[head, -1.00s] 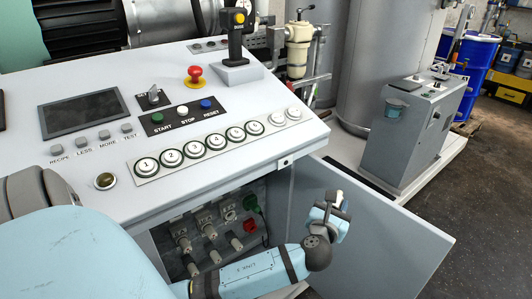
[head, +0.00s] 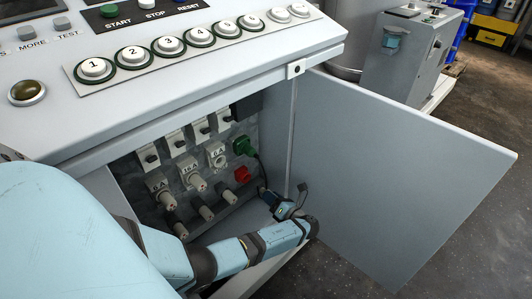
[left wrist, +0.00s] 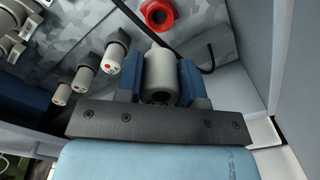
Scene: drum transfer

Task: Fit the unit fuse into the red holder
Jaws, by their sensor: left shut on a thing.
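The red holder (head: 242,174) sits on the back panel inside the open cabinet. In the left wrist view the red holder (left wrist: 158,13) shows as a round ring with a dark opening, at the top edge. My left gripper (head: 282,205) is inside the cabinet opening, low and to the right of the red holder. In the left wrist view its blue fingers are shut on a pale grey cylinder, the unit fuse (left wrist: 161,75). The fuse is apart from the red holder. The head view does not show the fuse clearly. My right gripper is out of view.
Several grey fuses (left wrist: 112,57) stand in a row left of my gripper. Above are labelled holders (head: 188,172) and a green plug (head: 243,146) with a dark cable. The open door (head: 390,165) stands to the right; the console edge overhangs above.

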